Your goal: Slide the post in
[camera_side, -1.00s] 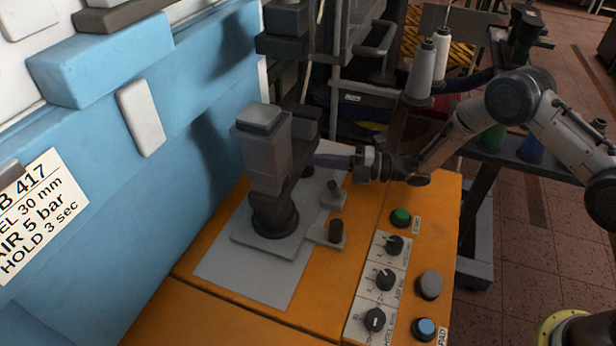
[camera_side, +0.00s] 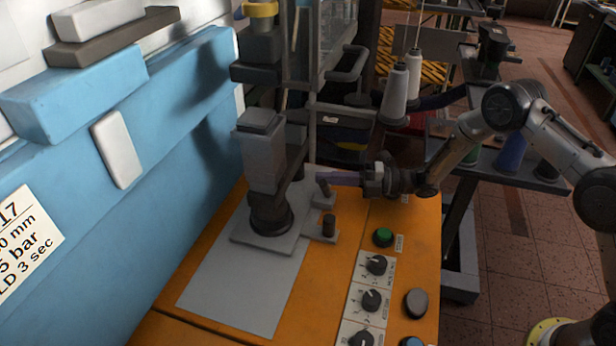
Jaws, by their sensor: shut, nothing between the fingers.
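The grey fixture (camera_side: 264,165) stands upright on a round dark foot on a grey plate (camera_side: 240,285). Short dark pegs, one at the front (camera_side: 328,226) and one behind it (camera_side: 322,187), stand beside it on grey pads. I cannot tell which part is the post.
The orange bench (camera_side: 410,270) carries a green button (camera_side: 383,237), several black knobs and a grey button (camera_side: 416,303) at its front right. A blue padded wall (camera_side: 110,200) closes the left. Thread cones (camera_side: 396,92) and a dark rack stand behind.

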